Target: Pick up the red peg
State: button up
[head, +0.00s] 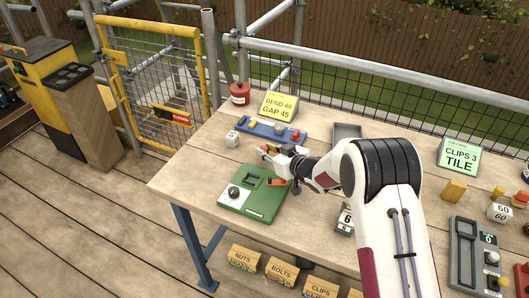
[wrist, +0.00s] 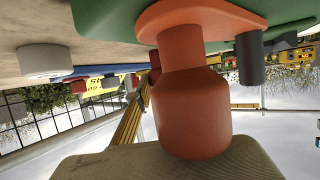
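A small red peg (head: 296,137) stands near the right end of the blue board (head: 263,130) in the head view. My gripper (head: 268,153) is low over the table, in front of this board and just behind the green box (head: 240,196). Its fingers are too small there to show whether they are open. An orange piece (head: 277,182) shows at the green box's right edge. In the wrist view, which looks upside down, a large orange flanged piece (wrist: 190,105) fills the middle, close to the camera. I cannot tell whether it is held.
A red canister (head: 240,93) and a yellow sign (head: 280,106) stand behind. A grey tray (head: 346,133) is at the back, with a green sign (head: 459,157) farther right. The table's front left is clear.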

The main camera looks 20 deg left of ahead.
jog(key=shift+r, duration=0.15)
jog(key=shift+c, duration=0.4)
notch_tip(320, 180, up, 10)
dwell(0.7)
